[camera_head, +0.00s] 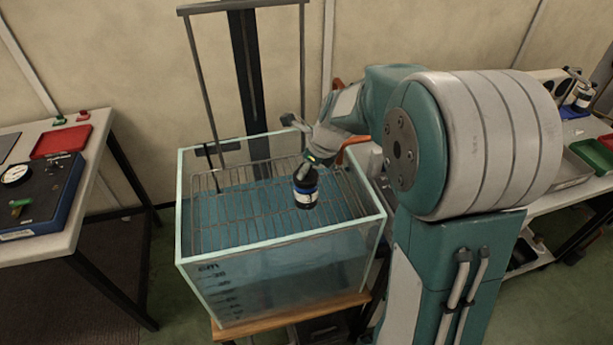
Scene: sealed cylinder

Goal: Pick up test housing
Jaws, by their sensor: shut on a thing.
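The test housing (306,192) is a small dark cylinder with a pale and blue band. It is upright, over the wire rack inside the glass water tank (283,235). My gripper (307,168) is at the top of the housing and shut on it. The fingers are small here and partly hidden by the housing and my wrist. I cannot tell whether the housing's base touches the wire rack (230,209) or hangs just above it.
The tank stands on a wooden stand (290,318). A left bench holds a gauge box (40,196) and red tray (61,141). A right bench holds a similar dark cylinder (584,97) and green tray (592,155). A dark vertical column (247,75) rises behind the tank.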

